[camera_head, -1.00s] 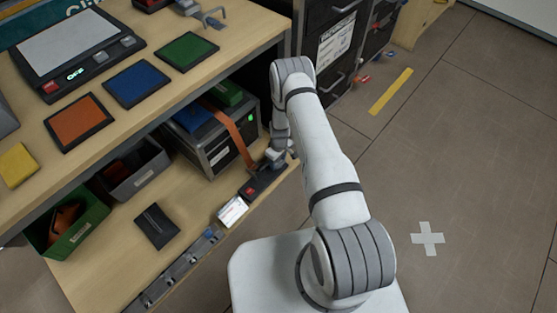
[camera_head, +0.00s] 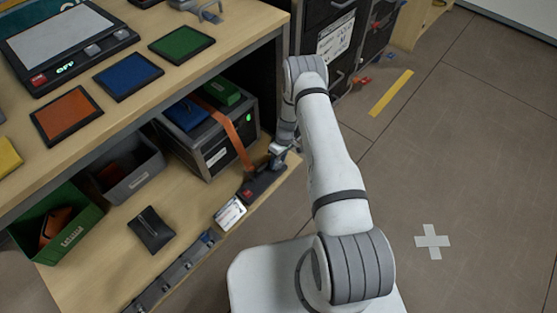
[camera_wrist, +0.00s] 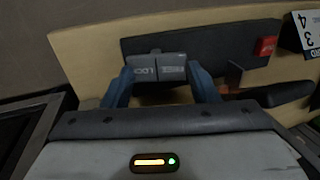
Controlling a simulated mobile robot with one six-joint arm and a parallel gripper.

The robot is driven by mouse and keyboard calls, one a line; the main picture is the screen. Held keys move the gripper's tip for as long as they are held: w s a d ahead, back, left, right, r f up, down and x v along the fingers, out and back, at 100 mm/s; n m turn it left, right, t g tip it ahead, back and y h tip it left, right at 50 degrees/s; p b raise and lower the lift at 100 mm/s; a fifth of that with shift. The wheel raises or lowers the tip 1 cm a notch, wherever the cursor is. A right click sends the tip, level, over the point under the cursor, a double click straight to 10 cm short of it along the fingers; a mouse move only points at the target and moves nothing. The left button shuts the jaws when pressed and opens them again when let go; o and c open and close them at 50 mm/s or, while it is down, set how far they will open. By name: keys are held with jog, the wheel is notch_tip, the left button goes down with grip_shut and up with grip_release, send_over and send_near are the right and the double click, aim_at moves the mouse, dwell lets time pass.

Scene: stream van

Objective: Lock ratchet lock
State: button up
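The ratchet (camera_head: 262,184) is a dark body with a red tag on the lower shelf's front edge, and an orange strap (camera_head: 238,137) runs from it over a grey case. In the wrist view, its dark plate (camera_wrist: 225,48) carries a red tag and a grey two-part block (camera_wrist: 157,67) with upside-down lettering, one part apparently reading LOCK. My gripper (camera_wrist: 160,75) has its two blue-grey fingers apart, one at each side of this block. Whether they touch it is unclear. In the head view, my gripper (camera_head: 280,150) is small and partly hidden at the ratchet's far end.
A white label card (camera_head: 229,213), a black pouch (camera_head: 152,229), a grey bin (camera_head: 128,178) and a green bin (camera_head: 70,230) sit on the lower shelf. The tabletop (camera_head: 190,75) overhangs the shelf. Open floor (camera_head: 470,150) lies to the right.

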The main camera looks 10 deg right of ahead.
jog(key=o, duration=0.3)
jog(key=shift+d+f, duration=0.2)
jog(key=shift+f, duration=0.15)
jog(key=shift+w+f, duration=0.1)
jog(key=shift+f, duration=0.1)
jog(key=shift+r, duration=0.5)
jog(key=p+v, duration=0.2)
jog(key=v, duration=0.5)
jog(key=shift+c, duration=0.2)
